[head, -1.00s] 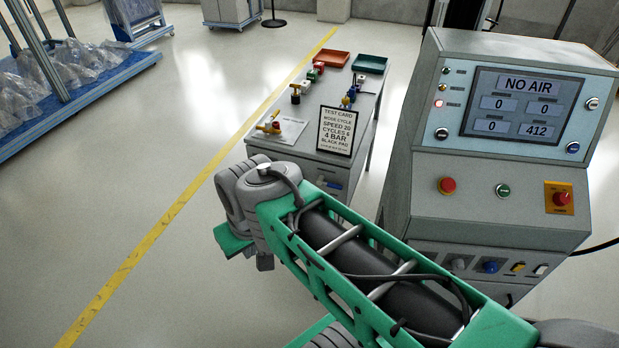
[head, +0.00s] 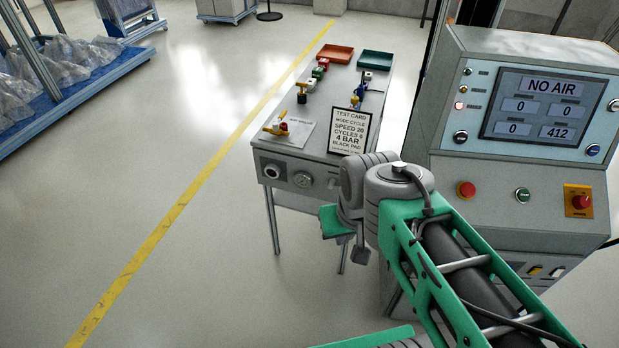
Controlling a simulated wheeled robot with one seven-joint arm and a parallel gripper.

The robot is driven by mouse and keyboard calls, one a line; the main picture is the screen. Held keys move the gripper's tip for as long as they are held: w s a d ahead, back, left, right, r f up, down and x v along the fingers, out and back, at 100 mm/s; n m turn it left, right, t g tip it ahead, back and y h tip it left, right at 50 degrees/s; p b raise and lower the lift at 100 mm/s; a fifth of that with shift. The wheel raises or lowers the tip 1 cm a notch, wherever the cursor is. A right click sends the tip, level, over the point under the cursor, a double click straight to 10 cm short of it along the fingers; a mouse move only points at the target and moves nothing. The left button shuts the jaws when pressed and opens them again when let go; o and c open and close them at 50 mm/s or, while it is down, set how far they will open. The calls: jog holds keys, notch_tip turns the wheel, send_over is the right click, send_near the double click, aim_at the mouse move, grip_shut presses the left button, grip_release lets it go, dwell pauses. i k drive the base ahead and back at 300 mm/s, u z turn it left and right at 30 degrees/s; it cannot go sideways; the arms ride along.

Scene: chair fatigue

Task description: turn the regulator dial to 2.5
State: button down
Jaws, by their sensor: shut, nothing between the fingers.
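Two round fittings sit on the front panel of the grey bench (head: 318,166). The right one (head: 301,180) is grey. Both are too small to read, and I cannot tell which is the regulator dial or where it is set. My green and grey arm is to their right, with its grey joint in front of the right part of the bench panel. I cannot make out my gripper or its fingers, and nothing of mine visibly touches either fitting.
A test card (head: 352,131) stands on the bench, with yellow-handled valves (head: 277,127), a red tray (head: 331,53) and a green tray (head: 376,60). The machine console (head: 535,95) reads "NO AIR" at the right. The floor left of the bench is clear along the yellow line (head: 190,195).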

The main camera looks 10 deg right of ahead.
aim_at(272, 172)
jog(key=u, duration=1)
jog(key=i, duration=0.35)
jog(key=u, duration=0.8)
